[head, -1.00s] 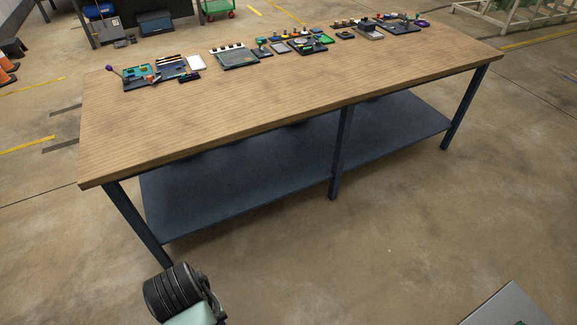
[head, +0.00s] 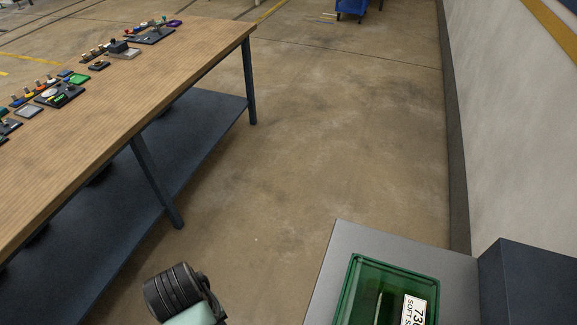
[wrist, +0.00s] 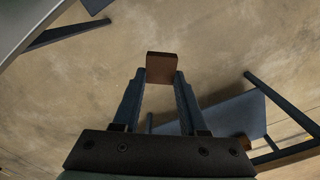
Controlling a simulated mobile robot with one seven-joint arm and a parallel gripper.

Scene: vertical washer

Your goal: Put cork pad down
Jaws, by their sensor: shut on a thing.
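The cork pad (wrist: 161,68) is a small brown block in the wrist view. My gripper (wrist: 160,82) is shut on it and holds it at the fingertips, with floor behind it.
A long wooden-topped table (head: 60,150) with several small devices stands at the left. A grey surface (head: 345,240) at the lower right bears a green bin (head: 352,285) with a label. A white wall (head: 510,120) rises at the right. Open floor (head: 330,130) lies between.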

